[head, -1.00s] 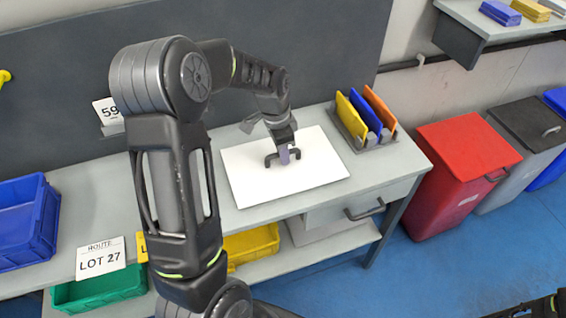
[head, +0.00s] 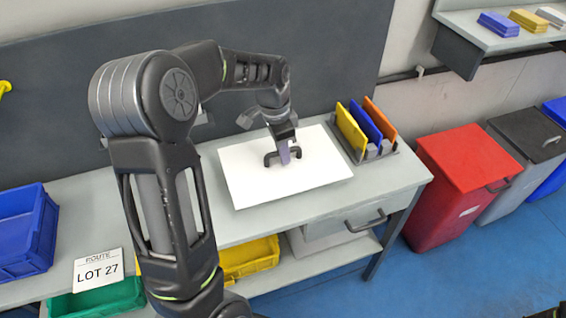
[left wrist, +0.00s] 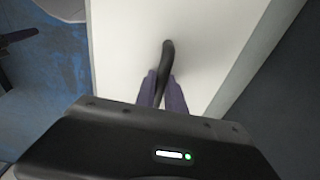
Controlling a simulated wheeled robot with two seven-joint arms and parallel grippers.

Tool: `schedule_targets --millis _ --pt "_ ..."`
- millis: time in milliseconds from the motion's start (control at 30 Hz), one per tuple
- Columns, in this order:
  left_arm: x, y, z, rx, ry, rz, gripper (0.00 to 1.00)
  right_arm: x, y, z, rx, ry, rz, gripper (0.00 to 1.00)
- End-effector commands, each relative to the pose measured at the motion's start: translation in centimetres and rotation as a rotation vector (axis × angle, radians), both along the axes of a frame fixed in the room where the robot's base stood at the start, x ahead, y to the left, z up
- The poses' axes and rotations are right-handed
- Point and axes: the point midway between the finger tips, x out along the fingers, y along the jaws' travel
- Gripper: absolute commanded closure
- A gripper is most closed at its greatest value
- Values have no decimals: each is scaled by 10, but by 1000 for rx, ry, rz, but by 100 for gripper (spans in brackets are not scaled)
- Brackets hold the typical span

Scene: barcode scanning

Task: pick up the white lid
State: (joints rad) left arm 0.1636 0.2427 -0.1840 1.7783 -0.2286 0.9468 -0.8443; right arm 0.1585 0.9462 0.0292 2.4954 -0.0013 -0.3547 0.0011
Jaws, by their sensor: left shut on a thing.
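The white lid (head: 245,185) is a flat white panel with a dark bar handle (head: 269,159), over the grey workbench (head: 405,172). My left gripper (head: 284,154) points down at the middle of the lid and is shut on the handle. In the left wrist view the purple fingers (left wrist: 162,90) sit on either side of the dark handle (left wrist: 167,52), above the white lid (left wrist: 215,45). I cannot tell whether the lid touches the bench or hangs slightly above it. My right gripper is not in view.
A rack with yellow, blue and orange panels (head: 375,125) stands close to the right of the lid. A blue bin (head: 25,235) is at the bench's left. Yellow (head: 250,258) and green (head: 100,303) bins are lower. A red bin (head: 462,190) stands on the floor right.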

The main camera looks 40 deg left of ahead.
Motion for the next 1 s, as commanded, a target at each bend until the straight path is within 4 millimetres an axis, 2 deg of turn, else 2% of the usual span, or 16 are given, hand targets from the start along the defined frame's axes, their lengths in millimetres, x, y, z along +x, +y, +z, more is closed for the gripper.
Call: schedule_targets --millis 100,300,1000 --pt "1 0 25 1 -6 -1 100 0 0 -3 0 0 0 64" --pt "1 0 48 1 -2 -1 100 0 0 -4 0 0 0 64" --pt "1 -1 50 1 0 2 100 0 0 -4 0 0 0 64"
